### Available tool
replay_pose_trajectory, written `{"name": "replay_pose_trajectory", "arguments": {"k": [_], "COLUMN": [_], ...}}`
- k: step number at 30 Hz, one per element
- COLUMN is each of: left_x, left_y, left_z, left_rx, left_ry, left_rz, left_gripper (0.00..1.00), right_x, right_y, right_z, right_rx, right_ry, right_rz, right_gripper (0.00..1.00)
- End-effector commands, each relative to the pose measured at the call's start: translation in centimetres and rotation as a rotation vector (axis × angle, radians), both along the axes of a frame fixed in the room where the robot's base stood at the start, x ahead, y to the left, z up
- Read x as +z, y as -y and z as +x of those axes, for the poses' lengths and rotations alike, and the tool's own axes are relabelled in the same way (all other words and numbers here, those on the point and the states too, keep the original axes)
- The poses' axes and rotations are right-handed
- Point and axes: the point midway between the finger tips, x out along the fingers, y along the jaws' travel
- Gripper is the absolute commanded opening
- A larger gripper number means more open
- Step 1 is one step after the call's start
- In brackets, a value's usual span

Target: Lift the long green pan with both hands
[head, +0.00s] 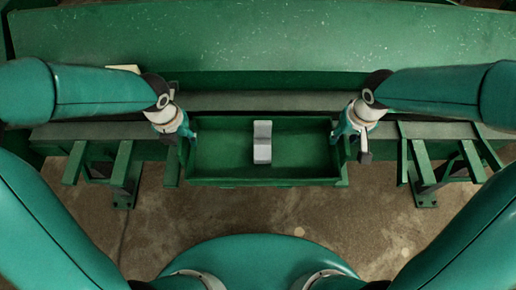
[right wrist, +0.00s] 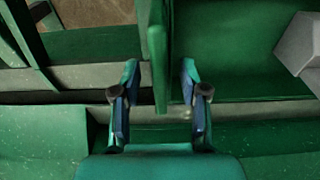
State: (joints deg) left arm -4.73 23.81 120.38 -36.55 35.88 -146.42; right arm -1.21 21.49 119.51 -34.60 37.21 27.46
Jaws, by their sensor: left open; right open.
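The long green pan (head: 215,155) lies level at the front edge of the bench, with a grey stepped block (head: 262,142) inside near its middle. My left gripper (head: 189,137) is open at the pan's left end wall; its exact finger placement is too small to tell. My right gripper (head: 343,137) is open at the right end wall. In the right wrist view the pan's end wall (right wrist: 157,50) stands between the two spread fingers of my right gripper (right wrist: 160,98), with a gap on each side. Part of the block (right wrist: 300,50) shows at that view's right edge.
The green bench machine (head: 270,45) with a tall sloped panel spans the back. Its grey ledge (head: 430,130) runs behind and beside the pan. Green support brackets (head: 420,165) jut forward on both sides. The concrete floor (head: 270,210) in front is clear.

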Motion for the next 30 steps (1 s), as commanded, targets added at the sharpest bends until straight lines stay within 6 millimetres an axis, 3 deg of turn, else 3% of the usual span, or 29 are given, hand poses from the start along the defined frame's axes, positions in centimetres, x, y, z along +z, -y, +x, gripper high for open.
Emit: {"name": "replay_pose_trajectory", "arguments": {"k": [4, 12, 30], "left_x": [0.02, 0.04, 0.27], "left_y": [0.00, 0.01, 0.02], "left_z": [0.00, 0.01, 0.09], "left_rx": [0.000, 0.000, -0.001], "left_ry": [0.000, 0.000, 0.002], "left_rz": [0.000, 0.000, 0.001], "left_gripper": [0.42, 0.00, 0.00], "right_x": [0.02, 0.04, 0.28], "right_y": [0.01, 0.02, 0.09], "right_z": [0.00, 0.00, 0.05], "right_rx": [0.000, 0.000, -0.001], "right_ry": [0.000, 0.000, 0.003], "right_rz": [0.000, 0.000, -0.001], "right_gripper": [0.42, 0.00, 0.00]}}
